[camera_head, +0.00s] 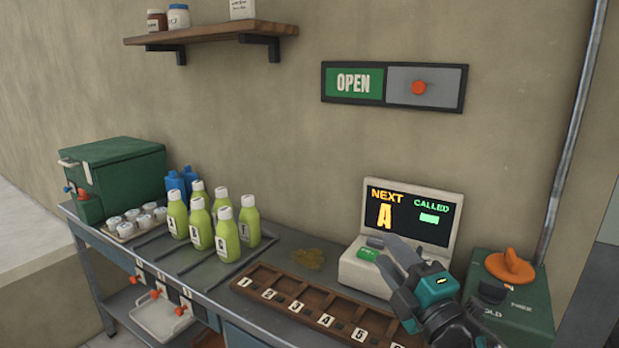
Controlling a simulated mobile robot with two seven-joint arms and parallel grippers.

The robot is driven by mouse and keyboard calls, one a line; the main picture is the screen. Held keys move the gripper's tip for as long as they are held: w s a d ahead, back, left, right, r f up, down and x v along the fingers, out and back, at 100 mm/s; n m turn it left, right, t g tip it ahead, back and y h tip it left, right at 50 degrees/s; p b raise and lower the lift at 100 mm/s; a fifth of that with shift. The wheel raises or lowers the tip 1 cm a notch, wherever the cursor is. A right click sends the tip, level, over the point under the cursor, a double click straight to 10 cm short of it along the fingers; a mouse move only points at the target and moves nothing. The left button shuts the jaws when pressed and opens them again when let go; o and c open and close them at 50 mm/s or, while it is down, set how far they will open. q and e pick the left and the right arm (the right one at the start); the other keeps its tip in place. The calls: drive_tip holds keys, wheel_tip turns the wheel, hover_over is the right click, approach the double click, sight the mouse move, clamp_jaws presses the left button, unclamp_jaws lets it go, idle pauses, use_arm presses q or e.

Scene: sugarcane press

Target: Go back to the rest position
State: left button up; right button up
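My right gripper (388,252) comes in from the lower right, in front of the order display (411,216). Its two grey fingers point up and left, spread apart with nothing between them. They overlap the display's base near a green button (368,254); I cannot tell whether they touch it. The display reads NEXT A and CALLED, with a green block under CALLED. My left gripper is not in view.
Several green bottles (227,235) stand on the counter left of a numbered wooden rack (277,291). A green box (119,177) stands far left. A green unit with an orange knob (510,267) is at right. An OPEN sign (360,83) hangs above.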

drive_tip(key=s+d+f+m+g+h, duration=0.3)
drive_tip(key=s+f+m+h, duration=0.1)
drive_tip(key=s+f+m, duration=0.3)
drive_tip(key=s+d+f+m+g+h, duration=0.4)
drive_tip(key=f+m, duration=0.3)
drive_tip(key=f, duration=0.1)
drive_tip(key=s+f+m+g, duration=0.3)
drive_tip(key=s+f+g, duration=0.1)
drive_tip(key=s, duration=0.6)
drive_tip(key=s+f+m+g, duration=0.3)
drive_tip(key=s+f+g, duration=0.15)
drive_tip(key=s, duration=0.45)
drive_tip(key=w+a+f+n+t+y+p, duration=0.1)
drive_tip(key=w+a+f+t+y+p, duration=0.1)
drive_tip(key=w+f+t, duration=0.3)
drive_tip(key=w+t, duration=0.2)
drive_tip(key=shift+w+a+f, duration=0.3)
drive_tip(key=shift+a+f, duration=0.05)
drive_tip(key=shift+a, duration=0.05)
